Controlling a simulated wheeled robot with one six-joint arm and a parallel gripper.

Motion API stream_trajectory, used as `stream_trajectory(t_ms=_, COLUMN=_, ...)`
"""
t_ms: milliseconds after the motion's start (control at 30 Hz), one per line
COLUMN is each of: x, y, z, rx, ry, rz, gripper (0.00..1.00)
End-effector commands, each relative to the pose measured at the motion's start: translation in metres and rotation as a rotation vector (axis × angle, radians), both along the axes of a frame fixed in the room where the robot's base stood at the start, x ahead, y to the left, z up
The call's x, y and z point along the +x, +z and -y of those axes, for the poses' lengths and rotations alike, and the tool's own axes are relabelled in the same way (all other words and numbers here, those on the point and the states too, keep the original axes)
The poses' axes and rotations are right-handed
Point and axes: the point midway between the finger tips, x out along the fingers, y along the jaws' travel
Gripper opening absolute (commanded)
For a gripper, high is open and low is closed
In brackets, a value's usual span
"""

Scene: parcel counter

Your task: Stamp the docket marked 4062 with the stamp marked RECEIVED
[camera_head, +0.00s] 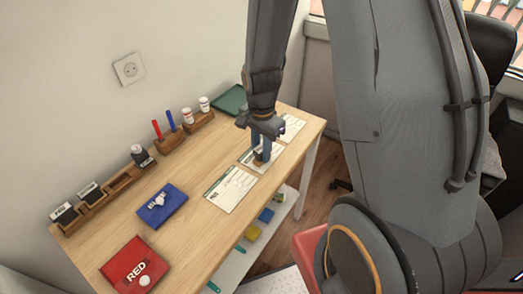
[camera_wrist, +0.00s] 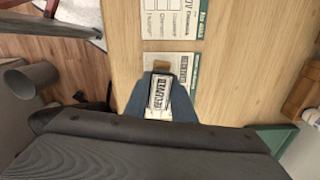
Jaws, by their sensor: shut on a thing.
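Three paper dockets lie in a row on the table: a near one (camera_head: 230,189), a middle one (camera_head: 247,158) and a far one (camera_head: 292,127). My gripper (camera_head: 262,150) is over the middle docket, shut on a stamp (camera_wrist: 160,92) with a pale label on top. The label's print is too small to read surely. The stamp's brown lower part shows between my fingers. I cannot tell whether it touches the paper. The wrist view shows the middle docket (camera_wrist: 184,64) partly covered by the stamp and gripper. The docket numbers are not legible.
A wooden rack (camera_head: 120,185) by the wall holds several stamps and an empty slot. Pens, small bottles and a green tray (camera_head: 230,99) stand farther back.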

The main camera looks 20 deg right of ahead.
Motion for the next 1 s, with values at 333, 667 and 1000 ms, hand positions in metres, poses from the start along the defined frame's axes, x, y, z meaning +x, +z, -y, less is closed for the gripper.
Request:
stream_trajectory(t_ms=333, x=0.0000, y=-0.0010, z=0.0000, rx=0.000, ry=0.000, rz=0.000, gripper=0.00)
stream_trajectory(t_ms=667, x=0.0000, y=-0.0047, z=0.0000, rx=0.000, ry=0.000, rz=0.000, gripper=0.00)
stream_trajectory(t_ms=1000, x=-0.0002, y=-0.0067, z=0.0000, rx=0.000, ry=0.000, rz=0.000, gripper=0.00)
